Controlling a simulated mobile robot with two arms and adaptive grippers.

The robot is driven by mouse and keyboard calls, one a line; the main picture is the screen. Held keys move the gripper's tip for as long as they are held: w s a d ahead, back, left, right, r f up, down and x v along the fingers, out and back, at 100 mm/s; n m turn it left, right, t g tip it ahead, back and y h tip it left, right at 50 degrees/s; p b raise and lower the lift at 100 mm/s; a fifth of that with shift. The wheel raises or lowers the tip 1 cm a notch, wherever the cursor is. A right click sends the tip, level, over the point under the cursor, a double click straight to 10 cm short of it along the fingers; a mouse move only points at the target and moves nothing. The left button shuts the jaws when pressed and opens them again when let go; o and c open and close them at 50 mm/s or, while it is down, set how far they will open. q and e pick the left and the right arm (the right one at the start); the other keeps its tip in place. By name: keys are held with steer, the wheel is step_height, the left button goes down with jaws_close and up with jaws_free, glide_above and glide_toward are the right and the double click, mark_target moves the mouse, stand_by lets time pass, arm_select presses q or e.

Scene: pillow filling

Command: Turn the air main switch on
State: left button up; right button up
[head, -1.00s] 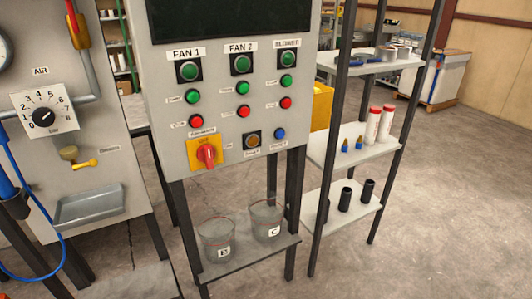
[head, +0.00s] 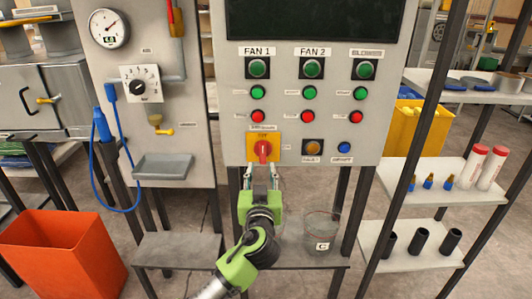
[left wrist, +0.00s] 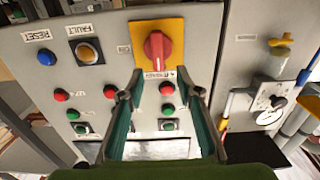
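A red rotary switch (head: 263,149) sits on a yellow plate (head: 249,143) low on the grey control panel. Its handle looks upright; the small label above it is too blurred to read. My left gripper (head: 261,173) is just below the switch, with its fingers pointing up at it. In the left wrist view the red switch (left wrist: 157,48) lies beyond the fingertips of the gripper (left wrist: 161,88), which are spread apart with nothing between them. The fingers look apart from the handle. My right gripper is in neither view.
Fan buttons (head: 258,92) and lamps (head: 312,146) surround the switch closely. Left are an air dial (head: 139,86), a gauge (head: 109,28) and an orange bin (head: 62,262). Bucket C (head: 321,232) stands below the panel. Shelves (head: 443,183) stand at the right.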

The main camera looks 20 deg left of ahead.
mark_target(263, 153)
arm_select(q)
steer(key=p+x, duration=0.1)
steer(key=x, duration=0.8)
steer(key=shift+w+d+f, duration=0.1)
steer(key=shift+w+d, duration=0.05)
steer(key=shift+w, duration=0.15)
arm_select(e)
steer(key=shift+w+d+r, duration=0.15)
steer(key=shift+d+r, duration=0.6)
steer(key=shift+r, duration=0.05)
arm_select(q)
jaws_close()
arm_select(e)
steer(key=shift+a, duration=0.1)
